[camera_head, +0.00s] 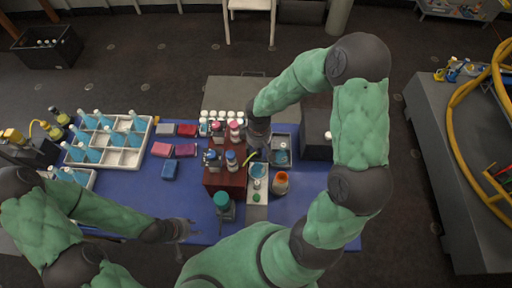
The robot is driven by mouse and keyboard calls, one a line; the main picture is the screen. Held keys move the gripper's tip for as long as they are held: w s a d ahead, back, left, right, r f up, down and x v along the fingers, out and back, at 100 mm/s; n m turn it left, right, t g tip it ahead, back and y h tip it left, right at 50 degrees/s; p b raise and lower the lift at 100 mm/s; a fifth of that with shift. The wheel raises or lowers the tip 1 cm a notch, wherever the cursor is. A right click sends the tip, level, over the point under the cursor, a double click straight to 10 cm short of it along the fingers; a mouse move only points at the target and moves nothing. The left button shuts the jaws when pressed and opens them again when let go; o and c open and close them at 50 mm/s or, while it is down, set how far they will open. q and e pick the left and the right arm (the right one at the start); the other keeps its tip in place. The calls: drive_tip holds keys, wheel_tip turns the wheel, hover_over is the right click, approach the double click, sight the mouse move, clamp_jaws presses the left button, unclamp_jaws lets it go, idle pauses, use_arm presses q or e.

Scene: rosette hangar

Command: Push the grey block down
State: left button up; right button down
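A small flat grey block (165,129) lies on the blue table mat (140,200), left of centre, in a group of small blocks. A dark red block (187,130) is just right of it. A red block (162,149), a mauve block (185,150) and a blue block (169,169) lie in front of it. My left gripper (183,229) is low over the front of the mat, apart from the blocks; its fingers are too small to read. My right gripper (255,151) points down beside the brown bottle rack, right of the blocks; its fingertips are mostly hidden.
A white divided tray (112,158) with blue-filled flasks stands left of the blocks. A brown rack (226,178) holds several bottles to their right. A green-capped bottle (223,204) and an orange-topped jar (280,182) stand near the front.

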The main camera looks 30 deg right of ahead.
drive_tip(key=shift+r+p, duration=2.35)
drive_tip(key=shift+r, duration=1)
drive_tip(key=shift+f, duration=0.1)
